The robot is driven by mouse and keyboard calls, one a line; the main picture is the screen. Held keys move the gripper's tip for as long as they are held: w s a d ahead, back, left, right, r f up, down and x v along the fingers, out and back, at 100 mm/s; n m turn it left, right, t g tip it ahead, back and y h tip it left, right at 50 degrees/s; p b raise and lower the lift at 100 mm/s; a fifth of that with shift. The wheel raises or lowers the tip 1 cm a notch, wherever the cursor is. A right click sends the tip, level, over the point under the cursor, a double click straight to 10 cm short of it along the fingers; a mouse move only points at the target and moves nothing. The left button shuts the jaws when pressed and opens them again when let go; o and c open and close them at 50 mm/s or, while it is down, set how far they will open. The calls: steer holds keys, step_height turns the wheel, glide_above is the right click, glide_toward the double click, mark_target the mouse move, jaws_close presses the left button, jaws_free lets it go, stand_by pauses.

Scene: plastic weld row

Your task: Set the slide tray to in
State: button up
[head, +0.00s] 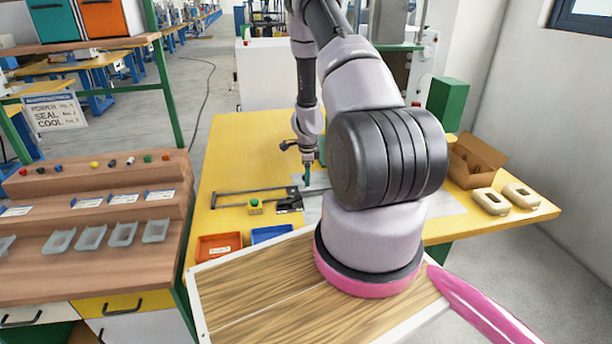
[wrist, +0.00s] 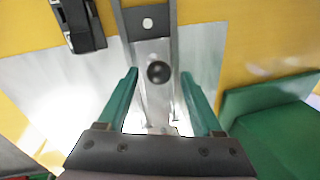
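The slide tray appears in the wrist view as a narrow metal strip (wrist: 158,103) with a round black knob (wrist: 159,72) on it. My gripper (wrist: 158,76) has its two green fingers apart, one on each side of the strip and knob. Gaps show between the fingers and the metal, so it holds nothing. In the head view my gripper (head: 307,176) points down over the yellow table beside a dark rail frame (head: 240,193). My arm hides part of the table there, and I cannot tell how far the tray is pushed in.
A black block (wrist: 80,22) lies left of the strip. A green block (wrist: 270,130) stands close on the right. Orange (head: 219,246) and blue (head: 271,233) bins sit at the table's near edge. A cardboard box (head: 474,160) and two beige devices (head: 505,198) are at right.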

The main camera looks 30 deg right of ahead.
step_height(320, 180, up, 11)
steer(key=s+a, duration=0.1)
steer(key=s, duration=0.1)
steer(key=shift+f, duration=0.2)
stand_by(0.5)
